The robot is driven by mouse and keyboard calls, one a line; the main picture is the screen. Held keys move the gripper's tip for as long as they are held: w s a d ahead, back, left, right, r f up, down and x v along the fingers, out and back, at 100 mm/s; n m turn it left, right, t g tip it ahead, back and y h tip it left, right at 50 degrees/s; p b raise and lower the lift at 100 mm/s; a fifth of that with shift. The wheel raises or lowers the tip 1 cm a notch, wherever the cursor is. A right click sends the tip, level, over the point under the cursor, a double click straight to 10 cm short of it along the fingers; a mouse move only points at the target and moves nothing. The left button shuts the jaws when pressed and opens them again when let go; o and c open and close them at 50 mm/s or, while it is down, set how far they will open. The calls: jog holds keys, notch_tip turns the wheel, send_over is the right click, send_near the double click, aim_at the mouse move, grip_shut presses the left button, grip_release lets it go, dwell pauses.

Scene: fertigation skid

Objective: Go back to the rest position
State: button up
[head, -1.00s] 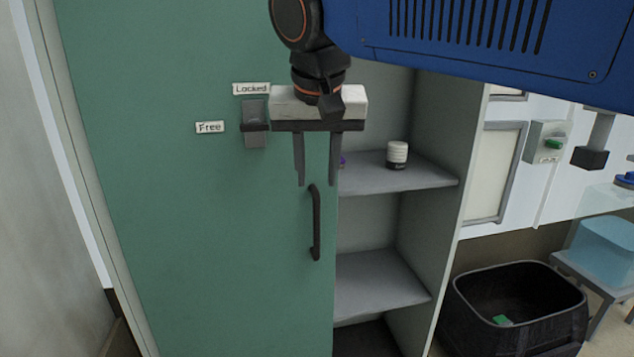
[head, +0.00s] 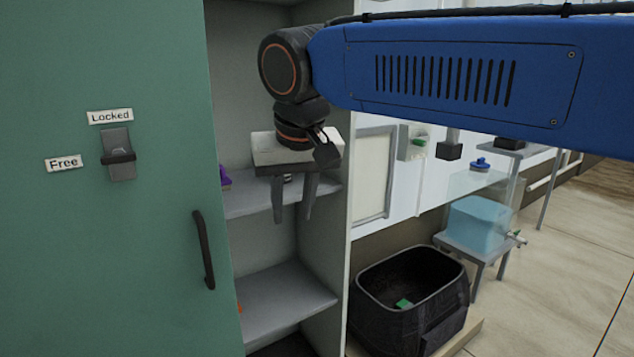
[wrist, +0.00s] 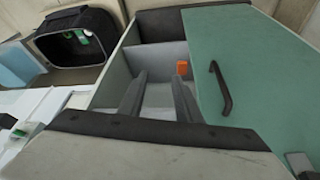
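My gripper (head: 293,200) hangs fingers down in front of the open part of the cabinet, in the head view. Its two fingers are apart with nothing between them. In the wrist view the open fingers (wrist: 155,100) point toward the cabinet shelves. My blue arm crosses the top right of the head view. The green cabinet door (head: 120,255) stands left of the gripper, with a dark handle (head: 204,250) and a latch (head: 118,155) between the labels Locked and Free.
A purple item (head: 225,178) sits on the upper shelf (head: 250,203). An orange item (wrist: 182,68) is inside the cabinet. A black bin (head: 410,300) with a green item in it stands right of the cabinet, near a blue tank (head: 477,222). The floor at far right is clear.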

jog(key=s+d+f+m, duration=0.15)
jog(key=d+f, duration=0.35)
jog(key=d, duration=0.6)
jog(key=s+d+f, duration=0.2)
jog(key=d+f, duration=0.3)
jog(key=d, duration=0.6)
jog(key=s+d+f+m+h, duration=0.1)
jog(key=s+d+f+m, duration=0.1)
jog(key=s+d+f, duration=0.9)
notch_tip(320, 180, down, 3)
jog(key=shift+d+t, duration=0.3)
jog(key=shift+d, duration=0.1)
